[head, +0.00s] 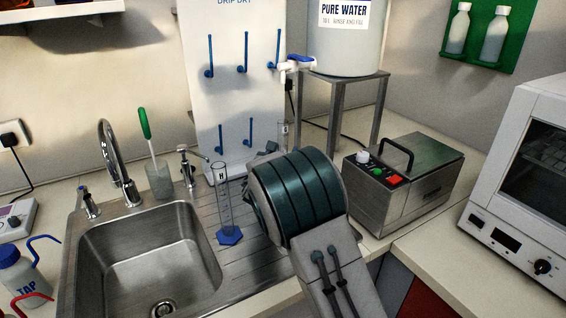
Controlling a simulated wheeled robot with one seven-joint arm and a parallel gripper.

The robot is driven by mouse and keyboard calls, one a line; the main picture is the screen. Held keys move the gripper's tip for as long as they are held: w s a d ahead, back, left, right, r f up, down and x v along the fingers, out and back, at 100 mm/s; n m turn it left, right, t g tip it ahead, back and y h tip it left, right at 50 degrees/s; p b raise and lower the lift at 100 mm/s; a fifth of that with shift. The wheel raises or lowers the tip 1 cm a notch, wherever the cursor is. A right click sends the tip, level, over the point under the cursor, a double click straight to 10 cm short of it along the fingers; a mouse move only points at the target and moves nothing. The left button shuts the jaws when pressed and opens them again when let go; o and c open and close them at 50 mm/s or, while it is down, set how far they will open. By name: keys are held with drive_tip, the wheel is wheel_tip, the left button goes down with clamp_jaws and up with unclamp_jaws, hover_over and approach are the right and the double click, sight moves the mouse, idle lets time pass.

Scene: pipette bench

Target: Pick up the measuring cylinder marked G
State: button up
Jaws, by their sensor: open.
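A clear measuring cylinder (224,205) with a blue hexagonal foot stands upright on the ribbed drainer right of the sink. Its mark looks like H. The clear top of what may be another cylinder (283,130) shows behind my arm, in front of the white drying board. Its lower part is hidden and no mark can be read on it. I see no readable G on any cylinder. My arm reaches in from the bottom right, and its thick dark-green banded link covers the right part of the drainer. My gripper is hidden behind this link.
The steel sink (82,250) with tap lies left. A drip-dry board (238,90) with blue pegs stands behind. A pure-water tank (347,45) sits on a metal stand (335,83). A steel bath (425,185) and white oven (480,225) stand right. A TAP bottle (25,280) is front left.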

drive_tip(key=shift+w, duration=0.1)
drive_tip(key=shift+c, duration=0.3)
clamp_jaws()
drive_tip(key=shift+r, duration=0.15)
